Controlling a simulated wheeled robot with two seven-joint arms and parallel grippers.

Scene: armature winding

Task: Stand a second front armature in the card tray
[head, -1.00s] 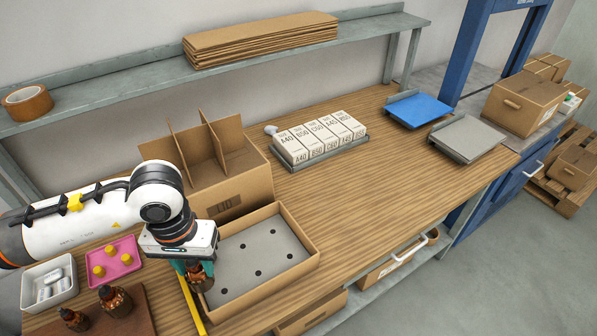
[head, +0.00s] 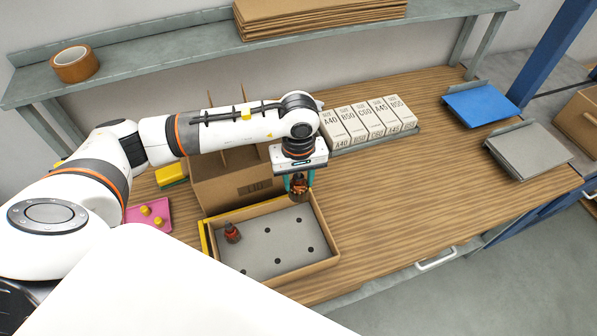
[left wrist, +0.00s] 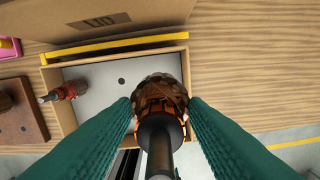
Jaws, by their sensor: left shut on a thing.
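My left gripper (head: 298,186) has teal fingers shut on a copper-wound armature (head: 298,183), held upright above the back right part of the card tray (head: 326,262). In the left wrist view the held armature (left wrist: 160,95) sits between the fingers, its dark shaft toward the camera. The tray is a shallow cardboard box with a grey floor and dark round holes. Another armature (head: 232,233) stands in the tray's back left hole; it also shows in the left wrist view (left wrist: 68,92). The held armature's lower end is hidden. My right gripper is out of view.
A taller divided carton (head: 225,190) stands behind the tray. A rack of labelled white boxes (head: 366,122) is at the back. A pink tray (head: 150,215) lies left. A brown board (left wrist: 22,112) shows in the left wrist view. The tabletop right of the tray is clear.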

